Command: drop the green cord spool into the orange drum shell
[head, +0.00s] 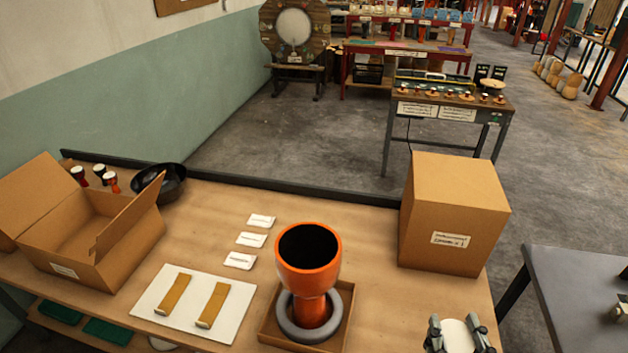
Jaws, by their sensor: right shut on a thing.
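The orange drum shell (309,262) stands upright, its dark open mouth facing up. Its narrow foot sits inside a grey ring (340,318) in a shallow cardboard tray (270,330) at the table's front middle. My right gripper (458,336) is at the bottom right edge of the head view, to the right of the shell and apart from it. It is shut on a pale, round-ended thing (457,338), which looks like the end of the cord spool; no green shows on it. The lower part is cut off by the frame. My left gripper is not in view.
An open cardboard box (100,262) stands at left, near a black bowl (172,186) and small drums (99,172). A white board (190,333) with two tan strips lies left of the shell. A closed box (452,225) stands at back right. Bare tabletop lies between shell and box.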

